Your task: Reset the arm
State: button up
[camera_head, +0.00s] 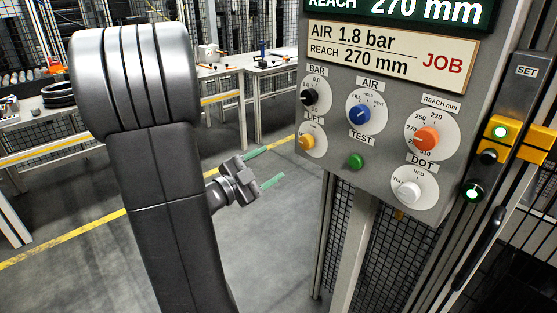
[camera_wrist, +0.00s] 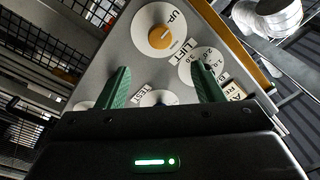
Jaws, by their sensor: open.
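My gripper (camera_head: 266,168) is in the middle of the head view, left of the control panel (camera_head: 385,165) and apart from it. Its two green fingers are spread with nothing between them. In the wrist view my gripper (camera_wrist: 160,85) also shows open and empty, with the tilted panel (camera_wrist: 133,55) beyond it. The orange LIFT knob (camera_wrist: 161,37) shows there between and above the fingertips. In the head view the panel carries the black BAR knob (camera_head: 309,97), blue AIR knob (camera_head: 361,114), orange REACH knob (camera_head: 426,140), green TEST button (camera_head: 356,161) and white DOT knob (camera_head: 409,191).
A job card (camera_head: 390,55) reads AIR 1.8 bar, REACH 270 mm. At right is a SET column with lit green buttons (camera_head: 500,132). White workbenches (camera_head: 262,68) stand behind, and black tyres (camera_head: 60,92) lie at left. Grey floor is open below my gripper.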

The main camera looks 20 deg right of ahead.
aim_at(304, 144)
jog(key=shift+s+a, duration=0.2)
jog(key=shift+a, duration=0.25)
jog(key=shift+w+d, duration=0.1)
jog(key=shift+d, duration=0.05)
jog(key=p+x, duration=0.1)
jog(key=x, duration=1.2)
jog(key=shift+d, duration=0.3)
jog(key=shift+a, duration=0.1)
